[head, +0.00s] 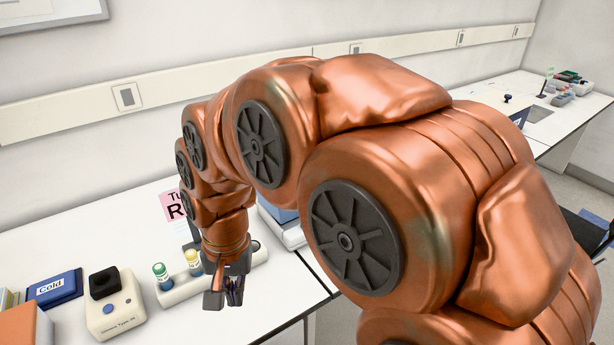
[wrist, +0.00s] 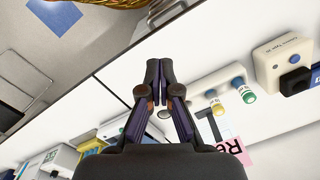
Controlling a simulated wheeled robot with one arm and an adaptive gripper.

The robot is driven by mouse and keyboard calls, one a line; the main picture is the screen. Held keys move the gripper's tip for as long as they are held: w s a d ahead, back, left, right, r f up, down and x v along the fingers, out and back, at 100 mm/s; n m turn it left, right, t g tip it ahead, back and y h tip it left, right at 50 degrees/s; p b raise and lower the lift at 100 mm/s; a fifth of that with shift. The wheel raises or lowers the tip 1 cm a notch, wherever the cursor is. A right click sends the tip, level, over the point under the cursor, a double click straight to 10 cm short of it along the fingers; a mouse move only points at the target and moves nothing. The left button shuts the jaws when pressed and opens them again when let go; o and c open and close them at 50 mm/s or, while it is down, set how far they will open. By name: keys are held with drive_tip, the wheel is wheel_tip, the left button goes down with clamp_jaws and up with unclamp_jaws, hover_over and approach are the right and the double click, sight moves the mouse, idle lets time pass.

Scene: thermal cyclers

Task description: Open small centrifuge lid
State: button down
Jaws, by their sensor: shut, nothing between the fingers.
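My gripper (head: 226,292) points down over the white bench near its front edge, to the right of and in front of a rack of capped tubes. In the wrist view the two fingertips (wrist: 159,68) meet, with nothing between them. I cannot make out a small centrifuge or its lid for certain in either view. A blue and white device (head: 281,218) shows behind my arm, mostly hidden by it.
A white rack (head: 174,296) holds green- and yellow-capped tubes. Left of it stand a cream device with a black top (head: 119,318) and a blue "Cold" box (head: 56,290). More equipment (wrist: 60,158) sits at the wrist view's lower left. Bare bench (head: 90,233) lies behind.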

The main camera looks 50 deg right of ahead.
drive_tip(key=w+d+r+m+t+p, duration=0.1)
drive_tip(key=w+d+m, duration=0.3)
drive_tip(key=d+m, duration=0.35)
drive_tip(key=w+d+r+m+t+h+p, duration=0.1)
drive_tip(key=w+d+r+m, duration=0.1)
drive_tip(key=w+d+m, duration=0.35)
drive_tip(key=w+d+r+m+t+p, duration=0.1)
drive_tip(key=w+d+m+t, duration=0.1)
drive_tip(key=d+m, duration=0.65)
drive_tip(key=s+d+m+h+p, duration=0.1)
drive_tip(key=d+m+h, duration=0.1)
drive_tip(key=d+m, duration=0.95)
drive_tip(key=shift+w+d+f+n+t+p, duration=0.1)
drive_tip(key=shift+w+d+f+n+p, duration=0.65)
drive_tip(key=shift+f, duration=0.65)
drive_tip(key=shift+w+d+f+n+t+p, duration=0.1)
drive_tip(key=shift+w+d+f+n+p, duration=0.45)
drive_tip(key=shift+d+f, duration=0.6)
drive_tip(key=shift+w+d+f+n+t+p, duration=0.1)
drive_tip(key=shift+w+d+f+n+p, duration=0.5)
drive_tip(key=shift+f, duration=1)
drive_tip(key=shift+s, duration=0.15)
drive_tip(key=shift+d+r, duration=0.1)
drive_tip(key=shift+r, duration=0.05)
